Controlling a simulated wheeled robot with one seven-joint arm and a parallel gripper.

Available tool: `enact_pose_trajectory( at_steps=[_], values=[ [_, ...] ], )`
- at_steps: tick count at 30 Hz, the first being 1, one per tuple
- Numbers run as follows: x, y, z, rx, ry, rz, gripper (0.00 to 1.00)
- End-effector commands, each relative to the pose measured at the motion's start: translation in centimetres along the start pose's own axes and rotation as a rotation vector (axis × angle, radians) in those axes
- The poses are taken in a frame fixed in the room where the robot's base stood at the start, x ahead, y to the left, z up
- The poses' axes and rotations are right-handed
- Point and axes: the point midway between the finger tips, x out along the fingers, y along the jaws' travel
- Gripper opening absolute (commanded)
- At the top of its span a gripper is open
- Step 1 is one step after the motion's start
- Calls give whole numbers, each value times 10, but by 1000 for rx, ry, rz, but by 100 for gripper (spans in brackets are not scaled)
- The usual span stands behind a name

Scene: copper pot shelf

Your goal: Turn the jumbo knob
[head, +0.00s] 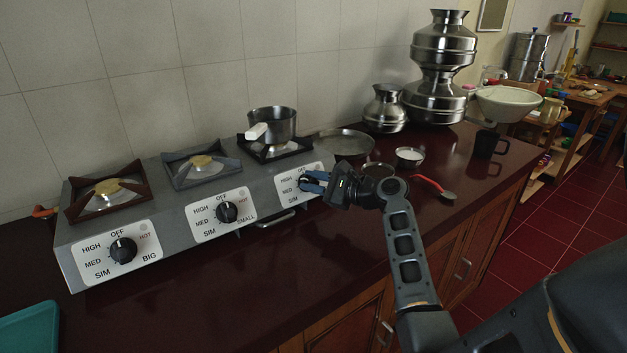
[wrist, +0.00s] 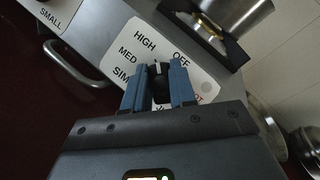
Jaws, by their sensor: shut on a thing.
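The stove (head: 180,214) has a row of three black knobs on white dial plates. My gripper (head: 314,183) is at the rightmost knob (head: 304,184), below the burner with the pan. The wrist view shows this knob (wrist: 159,82) between my two blue fingers, which are shut on it. Its white mark points up in that view, roughly between HIGH and OFF. The size word on its dial plate (wrist: 203,80) is mostly hidden by my gripper. The left knob (head: 123,250) is labelled BIG and the middle knob (head: 226,212) SMALL.
A steel saucepan (head: 272,124) sits on the right burner, its white handle over the stove's front. A flat pan (head: 344,143), a white-filled bowl (head: 409,157), a red-handled ladle (head: 434,187) and a dark mug (head: 487,145) stand nearby. The counter's front is clear.

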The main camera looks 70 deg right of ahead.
Motion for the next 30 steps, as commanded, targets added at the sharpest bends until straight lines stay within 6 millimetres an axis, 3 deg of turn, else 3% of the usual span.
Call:
enact_pose_trajectory(
  at_steps=[12, 28, 29, 30],
  values=[
    [2, 0, 0, -158, 2, 91, 0],
    [2, 1, -1, -178, 3, 103, 0],
    [2, 1, -1, -178, 3, 103, 26],
    [2, 1, -1, -178, 3, 103, 30]
  ],
)
